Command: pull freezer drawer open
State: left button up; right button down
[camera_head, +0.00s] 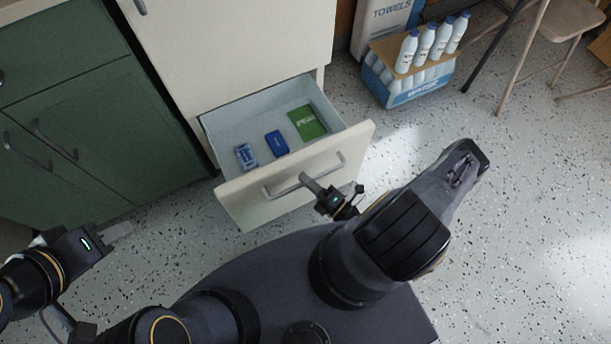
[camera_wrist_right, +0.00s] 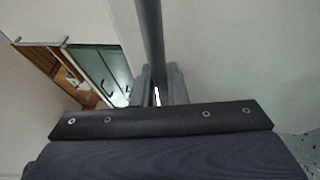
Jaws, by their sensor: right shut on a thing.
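The freezer drawer (camera_head: 252,206) stands pulled out from the bottom of the cream fridge-freezer (camera_head: 235,50), and its light inside is visible from above. Inside lie a green packet (camera_head: 306,122), a blue box (camera_head: 276,143) and a blue-and-white pack (camera_head: 246,156). A grey bar handle (camera_head: 283,190) runs across the drawer front. My right gripper (camera_head: 312,186) is shut on this handle; the bar also shows between its fingers in the right wrist view (camera_wrist_right: 151,45). My left gripper (camera_head: 118,236) hangs empty at the lower left, apart from the drawer; its finger gap is unclear.
Green cabinets (camera_head: 95,125) with bar handles stand left of the freezer. A pack of white bottles (camera_head: 415,75) sits on the floor at the back right, near a folding chair (camera_head: 560,20). Speckled floor (camera_head: 540,200) is clear to the right.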

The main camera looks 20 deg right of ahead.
jog(key=c, duration=1.5)
grip_release()
jog(key=shift+o, duration=0.2)
jog(key=v, duration=0.7)
jog(key=shift+s+d+p, duration=0.25)
jog(key=shift+s+p, duration=0.05)
